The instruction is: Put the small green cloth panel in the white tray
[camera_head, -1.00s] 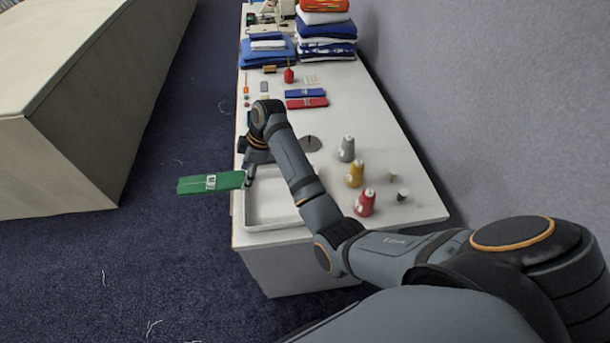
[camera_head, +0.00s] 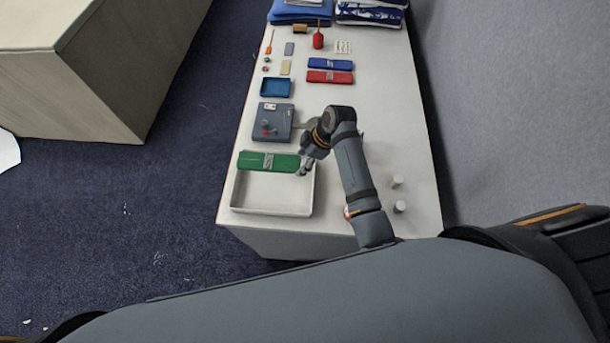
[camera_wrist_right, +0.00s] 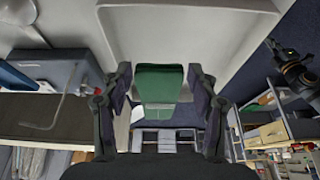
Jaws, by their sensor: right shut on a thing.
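The small green cloth panel (camera_head: 268,161) is a flat green strip with a pale label. It is over the far end of the white tray (camera_head: 278,213), lying across it from left to right. My right gripper (camera_head: 304,168) is shut on the panel's right end, at the tray's far right corner. In the right wrist view the panel (camera_wrist_right: 158,84) sits between the two fingers, with the tray (camera_wrist_right: 190,8) beyond it. How high the panel is above the tray floor is hard to tell. The visible tray floor is bare. My left gripper is not in view.
A grey box with knobs (camera_head: 264,122) stands just beyond the tray, with a blue tray (camera_head: 276,87) behind it. Blue (camera_head: 330,64) and red (camera_head: 330,77) panels lie farther back. Small spools (camera_head: 398,207) stand right of my arm.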

